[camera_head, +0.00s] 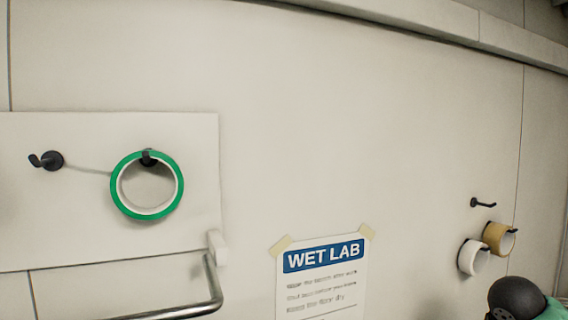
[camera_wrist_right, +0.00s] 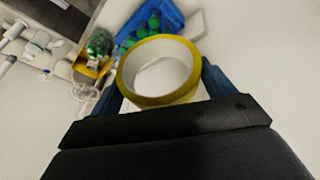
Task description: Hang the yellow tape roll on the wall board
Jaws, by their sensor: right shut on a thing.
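The yellow tape roll (camera_wrist_right: 165,99) with a white inner core is held in my right gripper (camera_wrist_right: 162,88), between its two blue fingers, in the right wrist view. The white wall board (camera_head: 90,235) is at the left of the head view. It carries an empty black hook (camera_head: 48,160) and a second hook with a green tape roll (camera_head: 176,186) hanging on it. The head view does not show the yellow roll or either gripper.
A metal rail (camera_head: 212,285) runs below the board. A WET LAB sign (camera_head: 322,260) is taped to the wall. At right are another bare hook (camera_head: 484,203), a tan roll (camera_head: 500,238) and a white roll (camera_head: 473,257). A blue container (camera_wrist_right: 160,14) with green-topped items shows in the wrist view.

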